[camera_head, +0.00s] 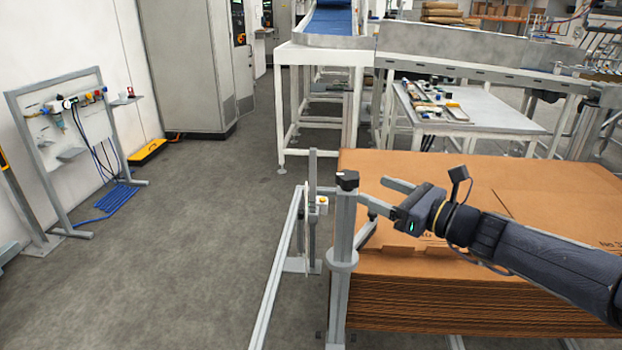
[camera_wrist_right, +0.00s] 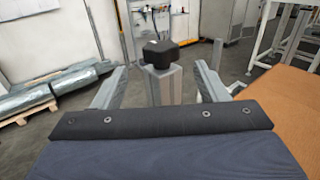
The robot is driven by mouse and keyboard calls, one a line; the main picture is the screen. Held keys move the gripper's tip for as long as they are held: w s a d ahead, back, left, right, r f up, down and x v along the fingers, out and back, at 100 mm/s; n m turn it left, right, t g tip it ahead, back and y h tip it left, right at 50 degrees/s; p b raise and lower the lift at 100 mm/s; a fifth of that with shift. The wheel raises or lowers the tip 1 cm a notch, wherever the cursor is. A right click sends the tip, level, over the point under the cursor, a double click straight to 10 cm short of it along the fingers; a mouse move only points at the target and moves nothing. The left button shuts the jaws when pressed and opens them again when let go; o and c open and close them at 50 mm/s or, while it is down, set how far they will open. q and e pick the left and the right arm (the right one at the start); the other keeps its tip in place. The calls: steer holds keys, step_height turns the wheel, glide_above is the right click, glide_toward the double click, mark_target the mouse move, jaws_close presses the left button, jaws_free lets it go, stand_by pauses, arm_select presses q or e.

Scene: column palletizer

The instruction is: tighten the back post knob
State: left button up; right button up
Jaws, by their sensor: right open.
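A black knob (camera_head: 347,180) with a small white mark caps a grey upright post (camera_head: 341,240) at the near left corner of the cardboard stack. I cannot tell for certain that this is the back post. My right gripper (camera_head: 371,188) is open and empty, just right of the knob, with its fingers pointing toward it. In the right wrist view the knob (camera_wrist_right: 159,53) and post top (camera_wrist_right: 163,85) appear between the two spread fingers (camera_wrist_right: 158,72), with a visible gap on each side. My left gripper is not in view.
The cardboard stack (camera_head: 450,300) lies under my right forearm. A thinner post (camera_head: 312,170) and a low rail (camera_head: 280,265) stand beside the knob's post. A white table (camera_head: 480,125) with parts and a conveyor are behind.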

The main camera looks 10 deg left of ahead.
mark_target(351, 175)
steer(key=p+x, duration=0.1)
steer(key=x, duration=0.7)
steer(key=shift+r, duration=0.15)
steer(key=shift+d, duration=0.1)
steer(key=shift+c, duration=0.2)
